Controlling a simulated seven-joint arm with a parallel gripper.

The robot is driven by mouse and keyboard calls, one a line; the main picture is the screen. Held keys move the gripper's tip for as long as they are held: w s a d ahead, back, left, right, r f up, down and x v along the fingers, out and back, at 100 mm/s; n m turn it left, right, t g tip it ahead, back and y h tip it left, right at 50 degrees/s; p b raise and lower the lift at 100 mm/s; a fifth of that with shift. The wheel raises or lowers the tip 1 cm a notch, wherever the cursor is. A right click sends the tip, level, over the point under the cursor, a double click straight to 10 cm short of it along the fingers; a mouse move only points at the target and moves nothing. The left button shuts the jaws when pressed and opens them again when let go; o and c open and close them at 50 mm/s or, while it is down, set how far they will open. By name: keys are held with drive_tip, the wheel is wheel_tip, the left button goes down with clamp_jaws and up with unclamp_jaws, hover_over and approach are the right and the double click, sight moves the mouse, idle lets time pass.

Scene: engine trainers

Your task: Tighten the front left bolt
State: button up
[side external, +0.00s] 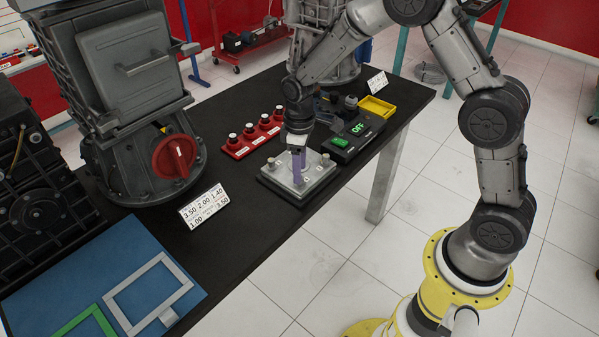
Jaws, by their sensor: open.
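A grey metal plate (268,178) lies on the black table, with several small bolts or studs standing on it. One light stud (271,162) shows near its left corner and another (325,159) near its right side. My gripper (298,176) points straight down over the middle of the plate. Its purple fingers reach close to the plate and hide part of it. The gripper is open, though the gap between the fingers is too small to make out. I cannot tell whether a bolt sits between the fingers, or which stud is the front left bolt.
Red blocks with black knobs (255,134) stand behind the plate. A black box with a green "OFF" display (359,129) and a yellow tray (377,107) are to the right. A number card (203,207) and a large grey machine (135,100) are to the left.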

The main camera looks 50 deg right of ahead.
drive_tip(key=shift+f, duration=1.1)
clamp_jaws()
